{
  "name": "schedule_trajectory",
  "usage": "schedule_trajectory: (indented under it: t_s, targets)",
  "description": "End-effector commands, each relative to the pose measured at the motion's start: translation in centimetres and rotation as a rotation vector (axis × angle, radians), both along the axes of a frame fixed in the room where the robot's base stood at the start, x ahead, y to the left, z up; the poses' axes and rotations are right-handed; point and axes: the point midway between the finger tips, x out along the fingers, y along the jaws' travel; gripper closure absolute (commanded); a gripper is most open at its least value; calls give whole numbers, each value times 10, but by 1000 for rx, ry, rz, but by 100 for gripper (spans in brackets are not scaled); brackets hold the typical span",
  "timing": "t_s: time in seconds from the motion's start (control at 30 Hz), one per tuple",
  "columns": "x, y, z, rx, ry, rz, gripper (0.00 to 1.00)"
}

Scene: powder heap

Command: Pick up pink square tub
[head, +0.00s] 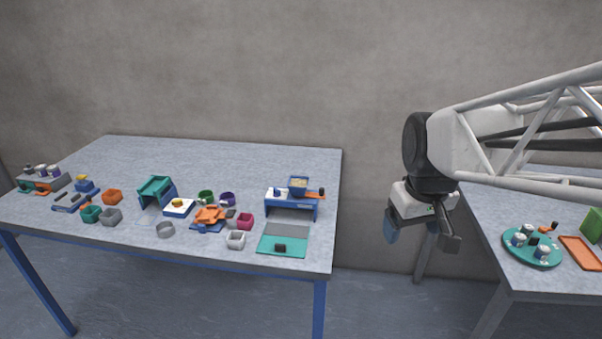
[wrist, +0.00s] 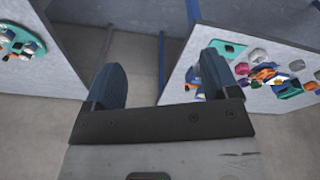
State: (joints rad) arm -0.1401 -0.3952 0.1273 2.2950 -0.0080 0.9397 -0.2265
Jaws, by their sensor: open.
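The pink square tub (head: 245,221) stands on the left table in the head view, left of the teal mat and just behind a light grey tub.
The left table (head: 230,160) has a clear back half. Around the tub are a light grey tub (head: 236,239), an orange piece (head: 210,214), a purple ring (head: 227,199) and a blue-and-white station (head: 292,204). The right table holds a round teal tray (head: 519,255) and an orange tray (head: 579,251).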

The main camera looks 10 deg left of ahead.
Motion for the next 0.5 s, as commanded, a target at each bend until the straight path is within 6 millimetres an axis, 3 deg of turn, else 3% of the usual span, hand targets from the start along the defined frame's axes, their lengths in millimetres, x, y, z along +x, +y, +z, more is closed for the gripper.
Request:
schedule_trajectory:
  t_s: [0.5]
  targets:
    - [115, 90, -12, -38, 44, 329, 19]
